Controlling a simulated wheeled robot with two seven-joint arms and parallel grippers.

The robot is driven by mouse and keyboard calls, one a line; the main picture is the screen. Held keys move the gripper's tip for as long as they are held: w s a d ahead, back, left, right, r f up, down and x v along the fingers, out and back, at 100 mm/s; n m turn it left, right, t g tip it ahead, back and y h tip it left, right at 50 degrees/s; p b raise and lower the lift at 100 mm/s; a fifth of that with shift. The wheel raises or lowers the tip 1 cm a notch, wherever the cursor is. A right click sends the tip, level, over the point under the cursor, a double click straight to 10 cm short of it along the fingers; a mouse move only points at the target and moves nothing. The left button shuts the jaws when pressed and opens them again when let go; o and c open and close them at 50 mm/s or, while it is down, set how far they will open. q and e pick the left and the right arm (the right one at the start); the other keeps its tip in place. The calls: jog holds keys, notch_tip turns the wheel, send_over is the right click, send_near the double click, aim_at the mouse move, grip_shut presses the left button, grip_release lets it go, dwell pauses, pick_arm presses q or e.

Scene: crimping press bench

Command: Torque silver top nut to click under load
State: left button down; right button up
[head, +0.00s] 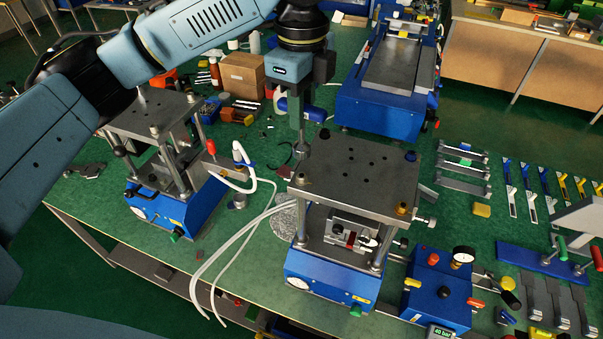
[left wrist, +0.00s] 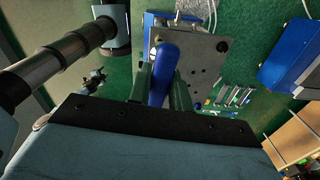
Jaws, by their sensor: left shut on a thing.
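My left gripper (head: 299,122) points down above the back-left edge of the middle press's top plate (head: 362,172). It is shut on a blue-handled tool; the blue handle (left wrist: 163,72) shows between the fingers in the left wrist view. A rounded silver end (head: 302,150) shows just below the fingers, near the plate edge; I cannot tell whether it touches anything. A silver nut (head: 302,180) sits at the plate's front-left corner, apart from the tool end. Other corner nuts are blue (head: 410,155), brass (head: 402,208) and dark (head: 325,133). My right gripper is not in view.
A second press (head: 155,120) stands to the left, with white hoses (head: 240,240) between the two. A blue machine (head: 385,85) stands behind. A gauge control box (head: 437,290) and several hand tools lie right. A cardboard box (head: 242,75) is behind the gripper.

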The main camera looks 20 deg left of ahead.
aim_at(302, 146)
pick_arm(q)
jog(key=shift+f, duration=2.3)
jog(key=shift+f+b, duration=0.3)
jog(key=shift+f, duration=0.8)
jog(key=shift+m+p, duration=0.4)
jog(key=shift+m, duration=1)
jog(key=m, duration=0.4)
jog(key=shift+m, duration=0.4)
jog(key=shift+n, duration=1.1)
